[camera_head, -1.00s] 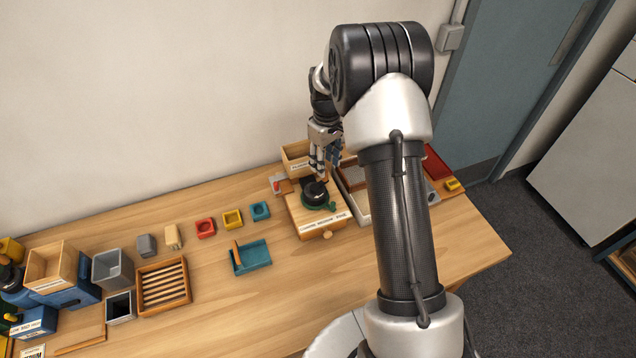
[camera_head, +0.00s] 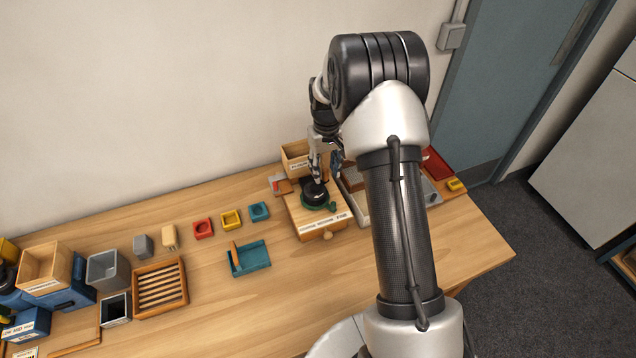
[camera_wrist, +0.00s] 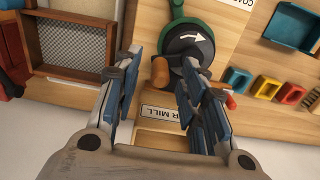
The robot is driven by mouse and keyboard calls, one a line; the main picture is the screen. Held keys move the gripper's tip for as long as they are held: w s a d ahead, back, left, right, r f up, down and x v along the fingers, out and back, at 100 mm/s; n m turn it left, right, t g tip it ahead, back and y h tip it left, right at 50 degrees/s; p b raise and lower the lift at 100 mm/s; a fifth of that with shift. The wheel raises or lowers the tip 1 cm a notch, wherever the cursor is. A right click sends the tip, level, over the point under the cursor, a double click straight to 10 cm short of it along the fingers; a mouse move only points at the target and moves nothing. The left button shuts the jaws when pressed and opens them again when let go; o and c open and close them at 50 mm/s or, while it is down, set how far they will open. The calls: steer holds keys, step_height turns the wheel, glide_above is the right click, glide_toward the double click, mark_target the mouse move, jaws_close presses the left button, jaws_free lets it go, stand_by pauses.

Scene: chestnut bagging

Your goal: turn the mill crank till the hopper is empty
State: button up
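The mill (camera_head: 316,195) has a dark round top with a white arrow and a green rim. It stands on a wooden box (camera_head: 305,216) with a drawer; in the wrist view the mill (camera_wrist: 186,46) is at the top centre. A brown crank knob (camera_wrist: 161,72) sits beside the dark top. My gripper (camera_wrist: 162,65) is open, with its two blue-grey fingers apart on either side of the knob, which stands clear of the left finger. Contact with the right finger cannot be told. In the head view my gripper (camera_head: 316,165) is over the mill's back edge. The hopper's contents are not visible.
A wooden tray with mesh (camera_wrist: 74,45) lies beside the mill box. Red, yellow and teal holders (camera_head: 231,219) and a teal scoop-like tray (camera_head: 248,258) lie left of the mill. A wooden bin (camera_head: 294,158) stands behind. The front middle of the table is clear.

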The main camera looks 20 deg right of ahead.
steer(key=shift+f, duration=0.1)
steer(key=shift+f+b, duration=0.65)
steer(key=shift+f, duration=0.3)
